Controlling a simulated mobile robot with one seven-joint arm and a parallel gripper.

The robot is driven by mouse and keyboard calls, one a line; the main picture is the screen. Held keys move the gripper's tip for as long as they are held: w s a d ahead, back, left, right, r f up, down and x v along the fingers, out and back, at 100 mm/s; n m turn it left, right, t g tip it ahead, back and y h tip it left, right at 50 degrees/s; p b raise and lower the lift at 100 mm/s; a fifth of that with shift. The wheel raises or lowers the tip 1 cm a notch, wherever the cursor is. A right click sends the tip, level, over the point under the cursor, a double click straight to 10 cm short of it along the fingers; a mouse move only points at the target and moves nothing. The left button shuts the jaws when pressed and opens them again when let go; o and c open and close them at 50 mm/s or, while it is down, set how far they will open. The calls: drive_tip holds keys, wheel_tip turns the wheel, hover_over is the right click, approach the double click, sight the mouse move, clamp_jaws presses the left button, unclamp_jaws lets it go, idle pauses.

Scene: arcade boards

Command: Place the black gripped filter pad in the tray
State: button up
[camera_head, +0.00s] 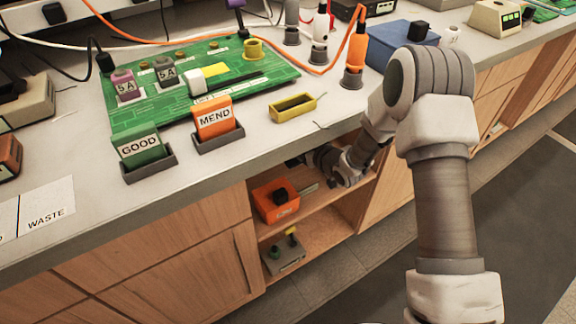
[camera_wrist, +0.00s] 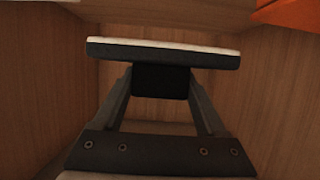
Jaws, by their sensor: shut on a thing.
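In the wrist view, my gripper (camera_wrist: 160,84) is shut on the black block-shaped grip of a filter pad (camera_wrist: 163,53). The pad is a wide flat slab with a dark face and a pale edge, lying crosswise beyond the fingertips. In the head view, my arm reaches under the counter into an open wooden cabinet, and the counter's edge hides the gripper's tip and the pad. A small yellow open tray (camera_head: 292,107) stands on the counter above and looks empty. I cannot tell whether it is the task's tray.
An orange box (camera_head: 275,203) with a black knob sits on the cabinet shelf; an orange edge (camera_wrist: 290,12) shows top right in the wrist view. A grey item (camera_head: 285,255) is on the lower shelf. Wooden walls are close. GOOD (camera_head: 142,153) and MEND (camera_head: 215,122) holders stand above.

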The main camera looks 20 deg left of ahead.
sight(298, 174)
wheel_tip(298, 174, down, 9)
drive_tip(key=b, duration=0.3)
drive_tip(key=shift+f, duration=0.15)
drive_tip(key=shift+f, duration=0.15)
drive_tip(key=o, duration=1.4)
drive_tip(key=shift+o, duration=0.2)
drive_tip(key=shift+d+r, duration=0.1)
drive_tip(key=shift+r, duration=0.2)
drive_tip(key=p+v, duration=0.3)
drive_tip(key=v, duration=0.9)
